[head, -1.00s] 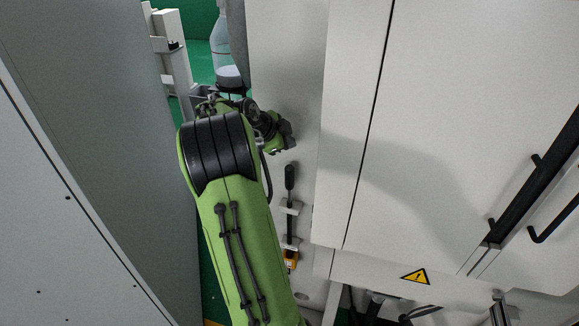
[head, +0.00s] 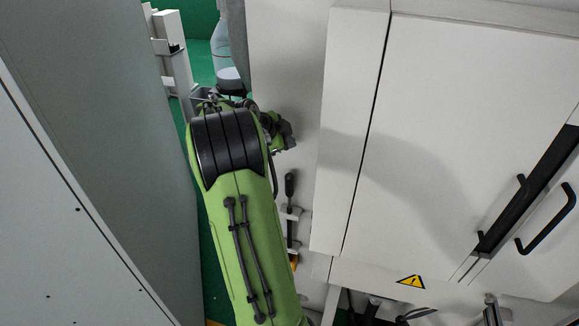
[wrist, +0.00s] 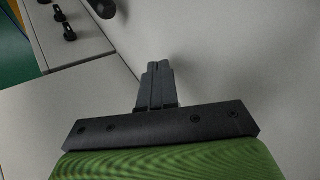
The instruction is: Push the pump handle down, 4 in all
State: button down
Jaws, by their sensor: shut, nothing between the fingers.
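In the head view, a slim upright black handle (head: 290,186) on a thin rod stands against the pale cabinet side, just right of my green arm. White brackets hold the rod, and an orange part (head: 294,262) shows at its lower end, partly behind my arm. I cannot tell for sure that this is the pump handle. In the wrist view, my gripper (wrist: 157,72) has its grey fingers together and empty, in front of a plain pale surface. A dark rounded object (wrist: 102,7) is cut off at the top edge there. My fingertips are not clear in the head view.
A white cabinet (head: 440,130) with black bar handles fills the right, with a yellow warning sign (head: 411,281) below. A grey panel (head: 110,110) stands close on the left. A clear bottle (head: 222,45) stands behind my arm. Dark knobs (wrist: 69,33) show in the wrist view.

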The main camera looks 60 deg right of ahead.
jog(key=shift+b, duration=0.3)
jog(key=b, duration=0.6)
send_over(288, 177)
notch_tip(288, 177, down, 8)
jog(key=shift+r, duration=0.1)
jog(key=shift+f, duration=0.35)
jog(key=shift+b, duration=0.35)
dwell(1.0)
jog(key=shift+f+b, duration=0.45)
jog(key=shift+b, duration=0.15)
